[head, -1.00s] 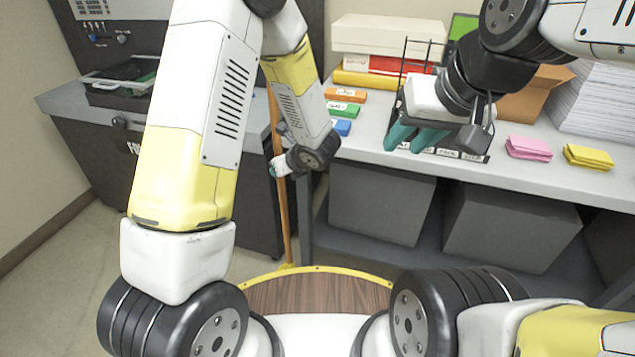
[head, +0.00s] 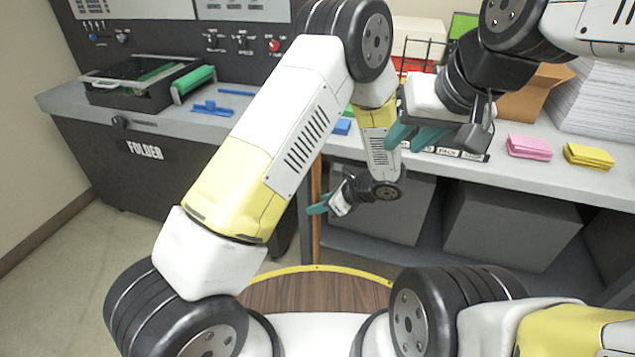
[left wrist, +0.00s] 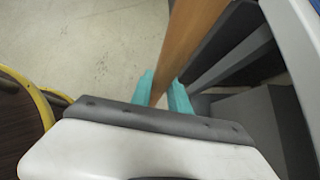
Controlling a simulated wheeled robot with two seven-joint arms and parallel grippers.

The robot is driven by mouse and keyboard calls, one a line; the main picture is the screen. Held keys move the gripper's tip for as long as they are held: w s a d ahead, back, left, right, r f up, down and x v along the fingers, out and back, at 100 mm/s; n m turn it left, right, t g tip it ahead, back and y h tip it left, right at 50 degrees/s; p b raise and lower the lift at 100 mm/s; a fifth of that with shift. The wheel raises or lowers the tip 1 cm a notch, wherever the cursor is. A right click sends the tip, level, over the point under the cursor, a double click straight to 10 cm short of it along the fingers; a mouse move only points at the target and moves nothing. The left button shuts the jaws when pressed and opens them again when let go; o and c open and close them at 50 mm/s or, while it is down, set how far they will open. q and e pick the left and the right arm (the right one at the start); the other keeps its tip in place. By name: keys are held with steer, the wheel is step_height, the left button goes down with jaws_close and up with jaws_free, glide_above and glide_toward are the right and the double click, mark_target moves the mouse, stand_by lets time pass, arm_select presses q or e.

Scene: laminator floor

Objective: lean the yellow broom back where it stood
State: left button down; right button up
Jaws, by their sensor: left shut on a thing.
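The broom's orange-brown handle (head: 316,190) stands roughly upright in the head view, just right of the folder machine and in front of the worktable's left end. My left gripper (head: 317,207) is shut on it, and its teal fingers sit on both sides of the handle (left wrist: 192,40) in the left wrist view, where the gripper (left wrist: 163,92) shows close up. My left arm hides the handle's upper part. The broom's head is not visible. My right gripper (head: 412,138) is open and empty, above the worktable's front edge.
The dark folder machine (head: 160,160) stands at left. The worktable (head: 480,165) carries pink notes (head: 529,147), yellow notes (head: 589,156) and a paper stack (head: 605,105). Grey bins (head: 510,230) fill the space beneath it. Bare floor (head: 100,270) lies at lower left.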

mark_target(318, 216)
arm_select(q)
steer(key=shift+f, duration=2.3)
